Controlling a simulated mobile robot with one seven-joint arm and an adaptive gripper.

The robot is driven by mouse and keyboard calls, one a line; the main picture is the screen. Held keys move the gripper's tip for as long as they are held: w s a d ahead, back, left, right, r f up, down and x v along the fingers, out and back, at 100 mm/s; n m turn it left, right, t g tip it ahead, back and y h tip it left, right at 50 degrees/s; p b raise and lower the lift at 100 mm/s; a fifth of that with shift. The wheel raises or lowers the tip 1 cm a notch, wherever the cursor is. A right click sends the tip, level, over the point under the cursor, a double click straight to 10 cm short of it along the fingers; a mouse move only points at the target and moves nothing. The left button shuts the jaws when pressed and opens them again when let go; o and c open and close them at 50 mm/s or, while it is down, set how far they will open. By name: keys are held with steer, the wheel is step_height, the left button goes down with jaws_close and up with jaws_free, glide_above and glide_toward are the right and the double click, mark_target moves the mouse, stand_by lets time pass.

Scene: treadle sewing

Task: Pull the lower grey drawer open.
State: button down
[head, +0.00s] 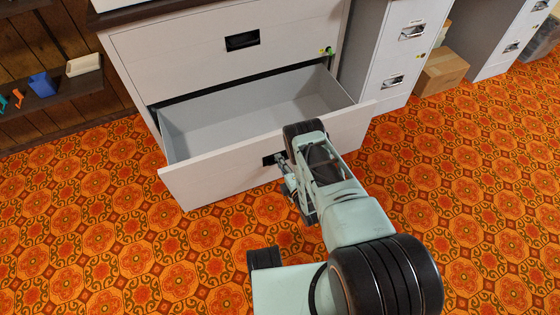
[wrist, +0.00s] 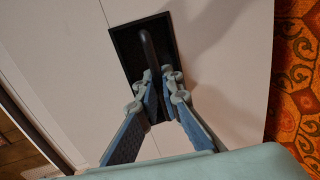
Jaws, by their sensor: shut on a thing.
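The lower grey drawer (head: 205,172) stands well out from its cabinet in the head view, and its inside looks empty. Its front panel also fills much of the wrist view (wrist: 225,75). A dark handle (wrist: 149,50) sits in a black recess on that front. My gripper (wrist: 158,82) is shut on the handle, its two fingers on either side of the bar. In the head view my gripper (head: 284,165) is at the middle of the drawer front, and my arm hides part of the panel and the handle.
The upper drawer (head: 190,50) is shut, with a key and green tag (head: 328,51) at its right. White filing cabinets (head: 400,45) and a cardboard box (head: 440,72) stand to the right. A shelf (head: 55,92) is at the left. The patterned floor in front is clear.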

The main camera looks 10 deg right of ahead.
stand_by(0.4)
steer(key=c, duration=2.4)
jaws_free()
steer(key=shift+r, duration=0.1)
